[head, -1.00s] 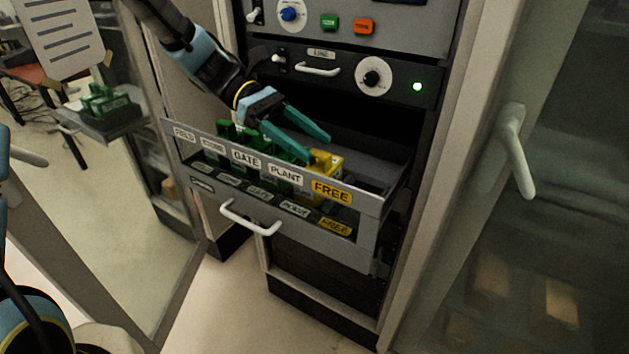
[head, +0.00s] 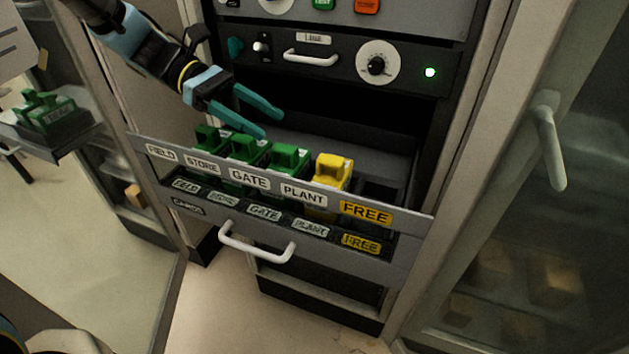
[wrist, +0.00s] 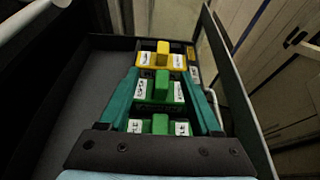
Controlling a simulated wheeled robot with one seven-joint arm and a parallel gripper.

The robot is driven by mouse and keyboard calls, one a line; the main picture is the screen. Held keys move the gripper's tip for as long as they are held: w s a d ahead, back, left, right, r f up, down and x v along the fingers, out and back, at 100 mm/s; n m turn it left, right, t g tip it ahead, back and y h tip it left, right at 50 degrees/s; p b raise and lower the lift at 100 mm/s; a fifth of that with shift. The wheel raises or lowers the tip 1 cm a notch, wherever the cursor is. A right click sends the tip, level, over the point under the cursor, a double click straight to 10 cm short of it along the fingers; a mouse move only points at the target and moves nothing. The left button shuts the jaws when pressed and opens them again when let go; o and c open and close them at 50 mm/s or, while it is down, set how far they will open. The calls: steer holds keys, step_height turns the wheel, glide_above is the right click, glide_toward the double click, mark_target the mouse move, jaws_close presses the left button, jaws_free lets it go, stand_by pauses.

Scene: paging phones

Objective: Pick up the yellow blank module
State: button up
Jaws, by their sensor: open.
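The yellow blank module (head: 333,172) sits in the open drawer, at the right end of a row of green modules. It also shows in the wrist view (wrist: 161,60), just beyond my fingertips, with white labels on both sides. My gripper (head: 272,124) is open and empty, above and left of the yellow module in the head view. In the wrist view my gripper (wrist: 160,75) has its teal fingers spread to either side of a green module (wrist: 160,88). The lower part of the yellow module is hidden by the drawer front.
The drawer front (head: 275,212) carries FIELD, STORE, GATE, PLANT and FREE labels and a white handle (head: 257,244). A dark empty slot (head: 381,190) lies right of the yellow module. A panel with a dial (head: 377,66) overhangs the drawer. Another green module (head: 50,110) stands at left.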

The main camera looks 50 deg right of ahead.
mark_target(319, 156)
steer(key=p+x, duration=0.1)
steer(key=x, duration=0.4)
steer(key=shift+s, duration=0.1)
steer(key=p+x, duration=0.1)
steer(key=x, duration=0.1)
steer(key=p+x, duration=0.2)
steer(key=shift+s+a+r, duration=0.15)
steer(key=shift+s+a, duration=0.05)
steer(key=shift+s, duration=0.05)
steer(key=shift+s+d+f, duration=0.15)
steer(key=shift+s+f, duration=0.2)
steer(key=shift+s, duration=0.05)
jaws_close()
stand_by(0.7)
